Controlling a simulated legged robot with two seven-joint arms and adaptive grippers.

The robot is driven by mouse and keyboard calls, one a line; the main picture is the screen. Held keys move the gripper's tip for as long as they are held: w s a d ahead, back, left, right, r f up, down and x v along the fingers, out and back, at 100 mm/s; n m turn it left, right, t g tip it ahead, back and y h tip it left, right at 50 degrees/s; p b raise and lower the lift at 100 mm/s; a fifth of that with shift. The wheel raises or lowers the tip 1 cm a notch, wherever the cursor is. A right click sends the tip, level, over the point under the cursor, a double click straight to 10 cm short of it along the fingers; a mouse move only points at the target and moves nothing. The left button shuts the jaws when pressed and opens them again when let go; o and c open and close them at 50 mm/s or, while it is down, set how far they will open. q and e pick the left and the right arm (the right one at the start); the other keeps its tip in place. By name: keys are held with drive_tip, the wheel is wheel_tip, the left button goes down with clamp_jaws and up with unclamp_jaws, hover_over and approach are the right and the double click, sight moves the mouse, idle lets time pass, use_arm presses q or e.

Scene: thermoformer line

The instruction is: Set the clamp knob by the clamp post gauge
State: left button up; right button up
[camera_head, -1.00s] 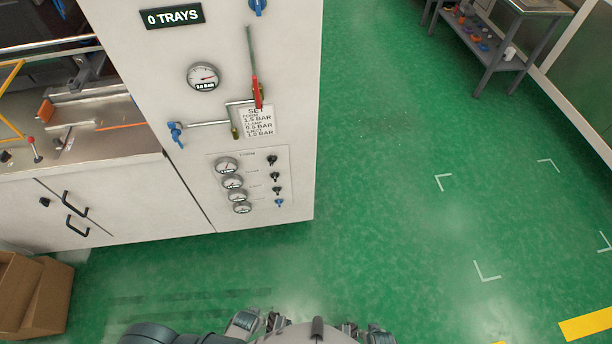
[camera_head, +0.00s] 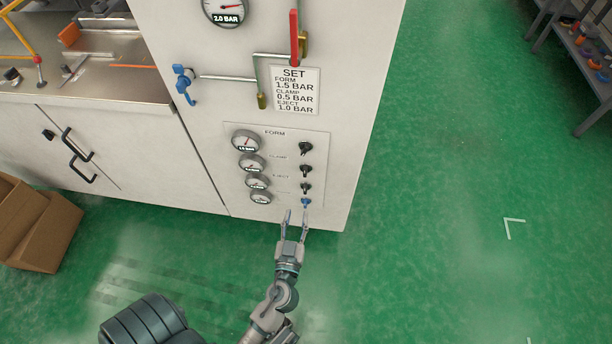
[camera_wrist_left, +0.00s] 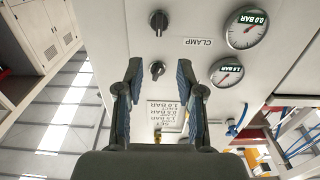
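The clamp knob (camera_head: 305,170) is the small black second knob on the white cabinet's panel. In the left wrist view, which is upside down, the clamp knob (camera_wrist_left: 158,20) is at the top, beyond the fingertips. My left gripper (camera_head: 295,215) is open and empty, near the panel's lower edge in the head view. In the wrist view its fingers (camera_wrist_left: 159,72) frame the form knob without visible contact. My right gripper is out of view.
A SET sheet (camera_head: 292,91) lists form 1.5, clamp 0.5, eject 1.0 BAR. The form gauge (camera_wrist_left: 227,71) appears to read 1.5 BAR. A blue knob (camera_head: 305,203) is lowest on the panel. Pipes and a red-handled valve (camera_head: 294,38) are above. Green floor is clear to the right.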

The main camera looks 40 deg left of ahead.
use_arm(q)
drive_tip(key=p, duration=0.1)
approach(304, 174)
drive_tip(key=x, duration=0.8)
drive_tip(key=shift+w+d, duration=0.1)
drive_tip(key=shift+w, duration=0.05)
drive_tip(key=shift+w+a, duration=0.35)
drive_tip(key=shift+a, duration=0.05)
drive_tip(key=shift+d, duration=0.15)
clamp_jaws()
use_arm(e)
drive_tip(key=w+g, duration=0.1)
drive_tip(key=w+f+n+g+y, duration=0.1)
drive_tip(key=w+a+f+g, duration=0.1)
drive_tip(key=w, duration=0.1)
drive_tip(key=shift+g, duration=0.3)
